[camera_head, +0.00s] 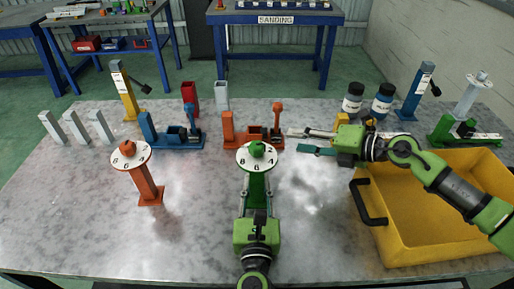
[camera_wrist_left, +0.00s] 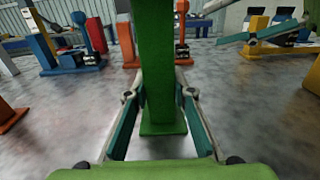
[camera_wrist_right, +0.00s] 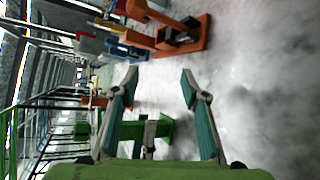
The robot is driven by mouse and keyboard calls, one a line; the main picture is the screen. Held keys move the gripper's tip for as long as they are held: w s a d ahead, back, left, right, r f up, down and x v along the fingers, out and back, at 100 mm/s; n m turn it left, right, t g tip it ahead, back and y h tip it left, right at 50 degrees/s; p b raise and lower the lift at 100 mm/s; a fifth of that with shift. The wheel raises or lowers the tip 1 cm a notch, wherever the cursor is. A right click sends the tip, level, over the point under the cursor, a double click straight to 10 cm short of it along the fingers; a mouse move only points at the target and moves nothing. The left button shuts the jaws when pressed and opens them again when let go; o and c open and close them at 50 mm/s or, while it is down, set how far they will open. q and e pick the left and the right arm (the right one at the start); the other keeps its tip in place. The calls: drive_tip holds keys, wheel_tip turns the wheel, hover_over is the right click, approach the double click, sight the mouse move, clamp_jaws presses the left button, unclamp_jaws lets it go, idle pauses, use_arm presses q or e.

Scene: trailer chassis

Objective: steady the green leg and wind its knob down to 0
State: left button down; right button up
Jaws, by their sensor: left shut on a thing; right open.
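The green leg (camera_head: 258,188) stands upright at the table's front middle. Its white numbered dial (camera_head: 245,163) and green knob (camera_head: 257,148) are on top; no pointer reading can be made out. My left gripper (camera_head: 257,198) comes from the front and is shut on the leg's post below the dial. In the left wrist view the post (camera_wrist_left: 158,65) stands between its teal-lined fingers, with the foot on the table. My right gripper (camera_head: 300,142) is open and empty, right of the dial and apart from it. Its spread fingers show in the right wrist view (camera_wrist_right: 155,85).
An orange leg (camera_head: 148,185) with a similar dial stands left. Blue (camera_head: 170,135) and orange (camera_head: 240,140) fixtures sit behind. A yellow bin (camera_head: 430,245) with a black handle fills the right. Two bottles (camera_head: 352,100) stand behind my right gripper. The table's front left is clear.

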drive_tip(key=s+d+r+n+t, duration=0.2)
drive_tip(key=s+r+n+t, duration=0.2)
drive_tip(key=s+n, duration=0.2)
drive_tip(key=n+y, duration=0.3)
drive_tip(key=n, duration=0.4)
approach(263, 153)
drive_tip(key=shift+g, duration=0.3)
drive_tip(key=shift+x, duration=5.9)
drive_tip(key=shift+w+d, duration=0.1)
drive_tip(key=shift+d, duration=0.05)
drive_tip(key=c, duration=1.1)
